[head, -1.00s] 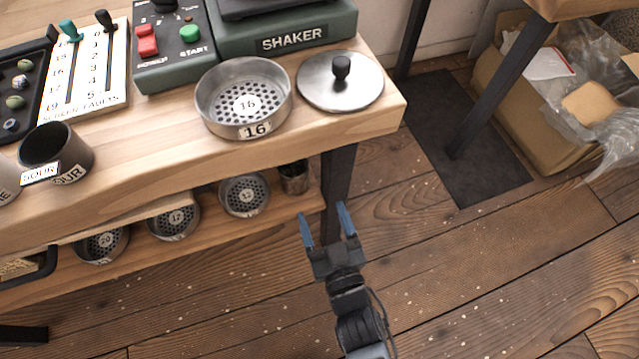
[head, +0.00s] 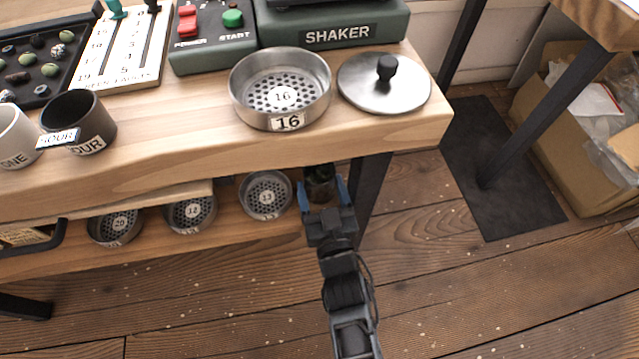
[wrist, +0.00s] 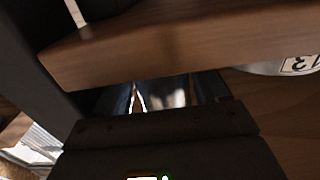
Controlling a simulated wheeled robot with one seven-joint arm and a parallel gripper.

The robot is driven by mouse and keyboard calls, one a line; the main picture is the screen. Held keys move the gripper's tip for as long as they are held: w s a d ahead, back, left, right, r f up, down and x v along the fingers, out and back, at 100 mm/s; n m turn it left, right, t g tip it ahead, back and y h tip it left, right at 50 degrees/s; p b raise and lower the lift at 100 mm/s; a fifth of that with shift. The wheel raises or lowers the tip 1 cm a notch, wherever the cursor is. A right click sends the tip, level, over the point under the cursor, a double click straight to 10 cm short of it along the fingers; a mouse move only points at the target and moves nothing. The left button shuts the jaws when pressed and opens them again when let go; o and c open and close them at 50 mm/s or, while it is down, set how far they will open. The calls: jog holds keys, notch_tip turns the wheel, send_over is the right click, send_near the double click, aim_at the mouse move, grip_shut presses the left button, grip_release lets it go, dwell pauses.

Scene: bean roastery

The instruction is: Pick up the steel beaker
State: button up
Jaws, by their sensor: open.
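The steel beaker (head: 320,178) stands at the right end of the lower shelf, under the table top, and looks dark in the shade. My gripper (head: 322,187) is open, with its blue fingers at the front of the beaker, one on each side as seen in the head view. I cannot tell how deep the fingers reach or whether they touch it. In the wrist view a shiny, reflecting surface, likely the beaker (wrist: 178,94), shows just beyond the dark gripper body, partly hidden by it.
A sieve marked 13 (head: 266,195) sits close to the left on the lower shelf (head: 240,222). A black table leg (head: 371,195) stands close to the right. The table top's edge (head: 230,165) overhangs. Sieve 16 (head: 281,88) and a lid (head: 384,88) lie above. The floor in front is clear.

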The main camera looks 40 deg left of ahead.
jog(key=shift+w+a, duration=0.1)
jog(key=shift+a, duration=0.05)
jog(key=c, duration=0.9)
jog(key=shift+o, duration=0.2)
jog(key=shift+r, duration=0.1)
